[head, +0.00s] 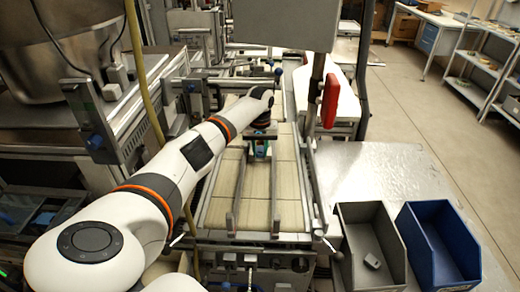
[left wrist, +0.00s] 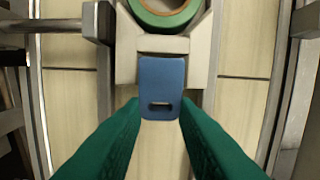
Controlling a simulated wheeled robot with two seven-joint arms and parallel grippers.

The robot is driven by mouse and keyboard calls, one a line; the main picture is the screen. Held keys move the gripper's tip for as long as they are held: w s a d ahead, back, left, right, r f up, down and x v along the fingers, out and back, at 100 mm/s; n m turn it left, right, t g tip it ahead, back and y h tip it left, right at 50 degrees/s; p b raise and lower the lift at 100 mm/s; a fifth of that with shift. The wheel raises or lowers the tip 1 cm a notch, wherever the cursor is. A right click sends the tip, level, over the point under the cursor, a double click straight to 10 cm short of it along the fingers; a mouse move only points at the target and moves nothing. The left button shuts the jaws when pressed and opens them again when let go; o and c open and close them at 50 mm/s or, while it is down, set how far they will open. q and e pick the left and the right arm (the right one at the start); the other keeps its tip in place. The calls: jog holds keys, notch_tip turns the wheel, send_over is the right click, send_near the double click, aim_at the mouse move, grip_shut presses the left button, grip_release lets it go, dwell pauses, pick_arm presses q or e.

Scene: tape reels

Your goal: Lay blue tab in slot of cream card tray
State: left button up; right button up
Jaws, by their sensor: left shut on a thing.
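The blue tab (left wrist: 162,78), with a dark slit near its lower end, shows in the left wrist view. My left gripper (left wrist: 161,106) has green fingers, one on each side of the tab's lower part, and is shut on it. The cream card tray (left wrist: 203,45) is just above in that view, holding a green tape reel (left wrist: 166,16) cut by the frame edge. The tab's upper end overlaps the tray's near edge between two cream prongs; I cannot tell whether it rests in the slot or is above it. In the head view my left gripper (head: 259,148) is small over the conveyor.
The tray is over a pale conveyor (head: 286,178) with metal guide rails (head: 238,192) on both sides. A grey bin (head: 372,240) and a blue bin (head: 437,245) stand at the right. A red handle (head: 330,100) hangs on a post right of the arm.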

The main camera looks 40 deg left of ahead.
aim_at(260, 154)
pick_arm(q)
jog(key=shift+f, duration=0.3)
jog(key=shift+f, duration=0.3)
jog(key=o, duration=0.9)
jog(key=shift+o, duration=0.2)
jog(key=shift+r, duration=0.65)
notch_tip(260, 154, up, 12)
jog(key=b, duration=0.2)
